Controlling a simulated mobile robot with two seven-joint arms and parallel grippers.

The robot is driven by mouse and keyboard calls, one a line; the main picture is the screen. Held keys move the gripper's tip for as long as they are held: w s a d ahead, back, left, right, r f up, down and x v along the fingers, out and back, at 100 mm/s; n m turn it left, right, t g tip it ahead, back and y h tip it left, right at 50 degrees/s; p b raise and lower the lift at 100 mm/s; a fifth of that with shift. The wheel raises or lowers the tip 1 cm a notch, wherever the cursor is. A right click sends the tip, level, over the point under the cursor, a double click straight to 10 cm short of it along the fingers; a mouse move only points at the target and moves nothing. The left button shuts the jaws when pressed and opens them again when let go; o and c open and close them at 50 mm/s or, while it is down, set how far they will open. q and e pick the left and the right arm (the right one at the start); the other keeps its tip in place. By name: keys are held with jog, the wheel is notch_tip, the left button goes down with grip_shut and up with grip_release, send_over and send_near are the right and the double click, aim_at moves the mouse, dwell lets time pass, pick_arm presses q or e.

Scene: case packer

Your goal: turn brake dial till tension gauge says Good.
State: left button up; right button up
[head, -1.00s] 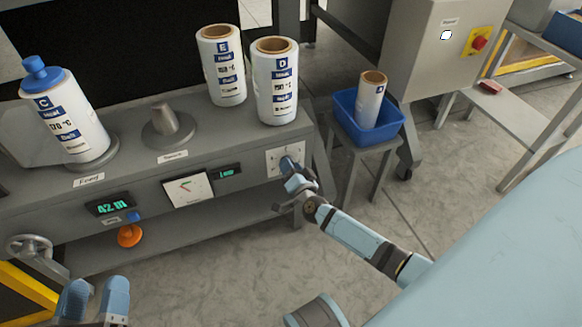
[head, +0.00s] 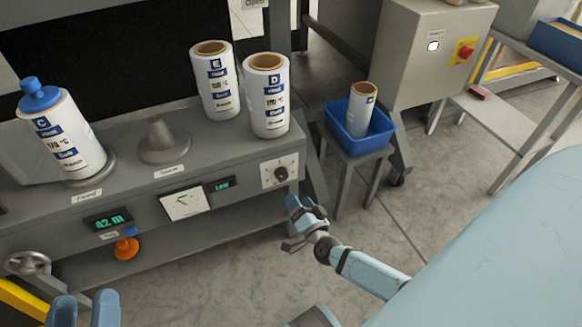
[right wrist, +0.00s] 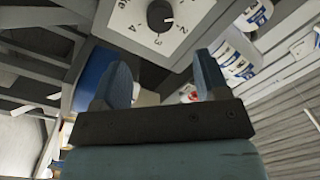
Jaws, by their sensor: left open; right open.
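The brake dial is a black knob (head: 281,174) on a white numbered plate at the right end of the machine's front. It also shows in the right wrist view (right wrist: 160,15), its white pointer near the numbers. The tension gauge (head: 185,203) is a white dial with a red needle, left of the knob. The small display (head: 219,184) beside it shows green text that looks like "Low". My right gripper (head: 292,208) is open and empty, below and in front of the knob, apart from it. My left gripper (head: 84,310) is open and empty at the bottom left.
Film rolls C (head: 62,135), E (head: 216,85) and D (head: 266,100) stand on the machine top beside an empty cone (head: 163,142). A blue bin (head: 376,140) holding a roll stands on a stool to the right. A handwheel (head: 27,263) is at far left.

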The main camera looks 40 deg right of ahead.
pick_arm(q)
jog(key=shift+w+a+f+g+y, duration=0.1)
jog(key=shift+f+g+y, duration=0.1)
jog(key=shift+f, duration=0.25)
jog(key=shift+w+a+f+g+y, duration=0.1)
jog(key=shift+f+g, duration=0.1)
jog(key=shift+f, duration=0.2)
pick_arm(e)
jog(key=shift+s+a, duration=0.2)
jog(key=shift+s, duration=0.75)
jog(key=shift+s+a, duration=0.15)
jog(key=shift+s, duration=0.75)
pick_arm(q)
jog(key=shift+s+r, duration=0.1)
